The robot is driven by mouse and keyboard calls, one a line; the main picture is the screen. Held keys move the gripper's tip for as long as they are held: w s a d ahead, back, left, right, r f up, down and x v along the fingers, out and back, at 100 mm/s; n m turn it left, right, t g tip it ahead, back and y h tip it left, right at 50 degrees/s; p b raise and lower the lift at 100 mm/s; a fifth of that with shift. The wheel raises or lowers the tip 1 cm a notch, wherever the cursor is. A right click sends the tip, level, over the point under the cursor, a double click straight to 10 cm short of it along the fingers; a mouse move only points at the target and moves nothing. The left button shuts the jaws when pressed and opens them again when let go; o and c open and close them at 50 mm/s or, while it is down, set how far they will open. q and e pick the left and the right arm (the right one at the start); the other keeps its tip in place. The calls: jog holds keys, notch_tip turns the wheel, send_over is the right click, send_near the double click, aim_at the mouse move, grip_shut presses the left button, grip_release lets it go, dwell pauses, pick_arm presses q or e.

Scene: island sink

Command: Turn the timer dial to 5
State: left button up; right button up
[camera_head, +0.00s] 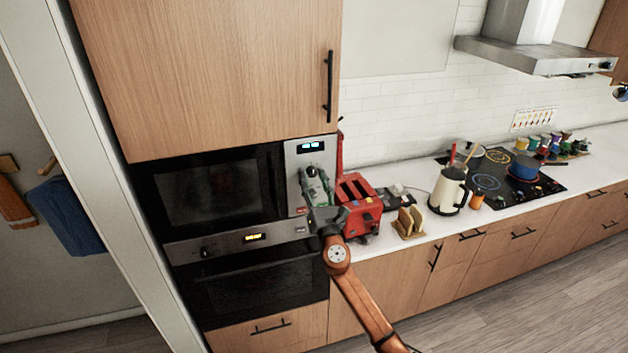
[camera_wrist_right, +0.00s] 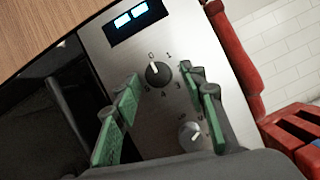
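The timer dial (camera_wrist_right: 158,73) is a dark round knob on the microwave's steel panel (camera_wrist_right: 105,45). Digits ring it, and its white mark points up toward the 0. My right gripper (camera_wrist_right: 159,80) is open, with green-padded fingers on either side of the dial and a gap to it on both sides. I cannot tell how far the fingertips are from the panel. In the head view my right gripper (camera_head: 316,184) is in front of the panel (camera_head: 290,160) and hides the dial. My left gripper is not in view.
A second, lighter knob (camera_wrist_right: 190,136) sits below the dial. A red toaster (camera_head: 358,205) stands close to the right of my gripper. An oven (camera_head: 255,285) is below the microwave (camera_head: 210,190). A toast rack (camera_head: 408,222) and a kettle (camera_head: 448,190) stand farther right on the counter.

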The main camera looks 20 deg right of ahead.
grip_shut()
